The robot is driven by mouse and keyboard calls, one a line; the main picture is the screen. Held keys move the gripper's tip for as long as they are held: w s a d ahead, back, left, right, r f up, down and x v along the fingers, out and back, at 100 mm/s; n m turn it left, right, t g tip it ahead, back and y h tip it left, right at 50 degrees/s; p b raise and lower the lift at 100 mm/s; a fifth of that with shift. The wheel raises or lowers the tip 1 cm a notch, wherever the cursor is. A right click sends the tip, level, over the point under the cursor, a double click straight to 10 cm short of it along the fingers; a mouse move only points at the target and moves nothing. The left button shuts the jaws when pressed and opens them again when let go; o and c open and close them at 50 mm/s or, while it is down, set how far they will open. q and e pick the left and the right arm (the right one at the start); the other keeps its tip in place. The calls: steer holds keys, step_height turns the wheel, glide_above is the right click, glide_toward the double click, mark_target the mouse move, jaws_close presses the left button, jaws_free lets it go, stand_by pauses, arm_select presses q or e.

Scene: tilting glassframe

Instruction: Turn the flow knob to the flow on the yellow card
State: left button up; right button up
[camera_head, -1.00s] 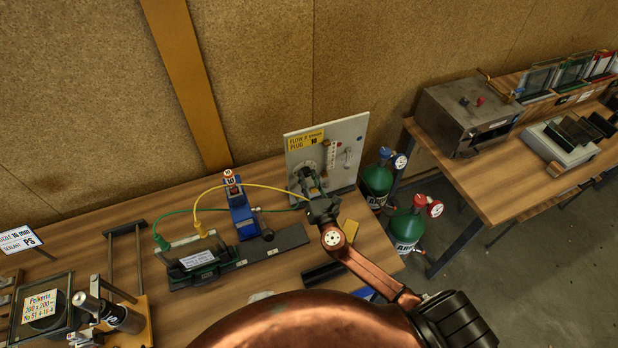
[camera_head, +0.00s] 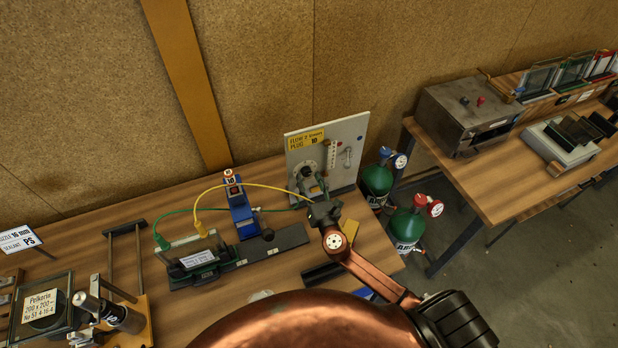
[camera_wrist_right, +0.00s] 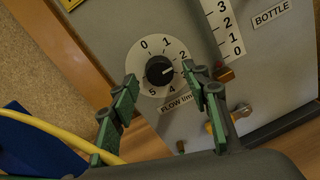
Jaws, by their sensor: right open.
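The flow knob (camera_wrist_right: 160,70) is a black round knob on a white dial numbered 0 to 5, on the grey panel (camera_head: 350,130). Its white mark points right, toward the 2–3 side; the 3 is hidden by a finger. The yellow card (camera_head: 306,139) at the panel's top left seems to read "FLOW 2" and "PLUG 10", in small print. My right gripper (camera_head: 312,187) is in front of the dial, just below the knob in the head view. In the right wrist view its green fingers (camera_wrist_right: 160,80) are spread either side of the knob, apart from it. My left gripper is out of view.
A scale (camera_wrist_right: 222,30) and a red-brown fitting (camera_wrist_right: 225,74) sit right of the dial. Green bottles (camera_head: 377,180) stand right of the table.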

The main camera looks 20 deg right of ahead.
steer(key=s+a, duration=0.1)
steer(key=s, duration=0.9)
steer(key=shift+s+a, duration=0.15)
steer(key=shift+s, duration=0.2)
